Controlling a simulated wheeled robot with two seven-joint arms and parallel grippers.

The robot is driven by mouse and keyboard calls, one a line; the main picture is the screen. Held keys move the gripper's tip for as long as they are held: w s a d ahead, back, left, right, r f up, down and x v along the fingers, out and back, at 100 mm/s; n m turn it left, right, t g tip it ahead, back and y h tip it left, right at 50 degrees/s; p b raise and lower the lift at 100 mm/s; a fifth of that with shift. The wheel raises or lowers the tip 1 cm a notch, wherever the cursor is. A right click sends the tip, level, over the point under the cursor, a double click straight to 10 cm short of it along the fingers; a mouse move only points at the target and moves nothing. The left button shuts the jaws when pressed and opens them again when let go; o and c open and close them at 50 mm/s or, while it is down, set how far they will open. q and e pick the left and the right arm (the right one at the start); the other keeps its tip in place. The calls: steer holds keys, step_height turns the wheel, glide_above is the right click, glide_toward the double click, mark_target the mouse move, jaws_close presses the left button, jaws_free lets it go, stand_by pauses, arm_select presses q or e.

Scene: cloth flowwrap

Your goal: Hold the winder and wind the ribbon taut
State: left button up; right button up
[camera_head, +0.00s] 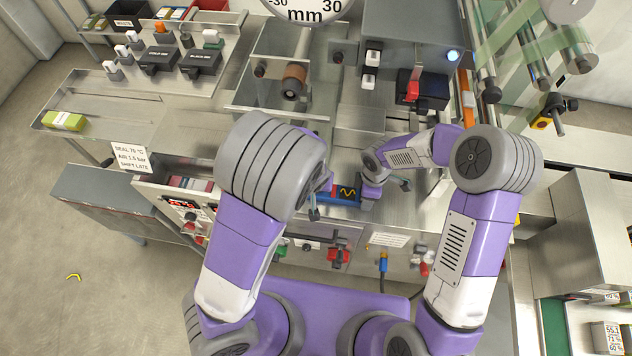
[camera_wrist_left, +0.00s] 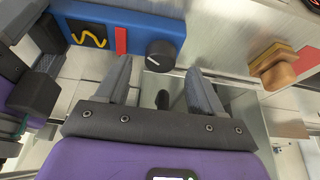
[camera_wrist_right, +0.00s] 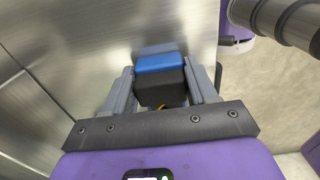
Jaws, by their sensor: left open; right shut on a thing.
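A blue winder (camera_head: 340,199) with a black panel, yellow wavy line and red strip sits above the bench in the head view. The left wrist view shows its face (camera_wrist_left: 175,26) and round black knob (camera_wrist_left: 160,55). My right gripper is shut on the winder's end, its blue and black body (camera_wrist_right: 162,64) between the fingers in the right wrist view. My left gripper (camera_wrist_left: 160,70) is open, its fingertips on either side of the knob, with visible gaps. In the head view my left arm hides much of that gripper. I cannot make out a separate ribbon for certain.
A steel machine holds a brown roll (camera_head: 295,74) and a grey control box (camera_head: 410,35). Red and blue fittings line the bench front. A wooden-handled tool (camera_wrist_left: 273,67) lies right of the knob. A yellow-green pack (camera_head: 65,121) lies on the left table, mostly clear around it.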

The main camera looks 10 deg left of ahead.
arm_select(q)
steer(key=shift+x, duration=1.15)
steer(key=shift+c, duration=0.4)
steer(key=c, duration=1)
